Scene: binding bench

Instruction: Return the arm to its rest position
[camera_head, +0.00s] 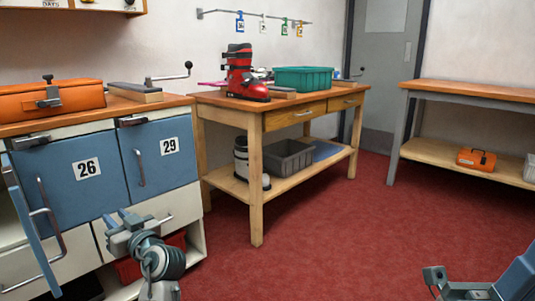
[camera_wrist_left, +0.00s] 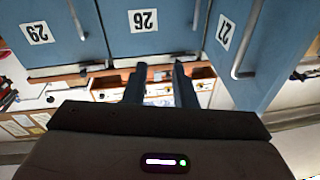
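My left gripper (camera_head: 119,216) is in front of the low cabinet in the head view, below the blue door 26 (camera_head: 84,170). In the left wrist view its two dark fingers (camera_wrist_left: 160,80) stand apart with nothing between them. That view is upside down and shows doors 26 (camera_wrist_left: 125,35), 29 (camera_wrist_left: 70,45) and 27 (camera_wrist_left: 222,65). My right gripper (camera_head: 436,280) shows only partly at the bottom right of the head view. Its fingers are not clear, and I see no object at it.
Door 29 (camera_head: 160,165) is shut, like 26. A blue door (camera_head: 32,230) stands swung open at the far left, near my left arm. A workbench (camera_head: 290,108) with a red ski boot (camera_head: 243,75) and green bin (camera_head: 302,78) stands behind. The red floor (camera_head: 340,235) is clear.

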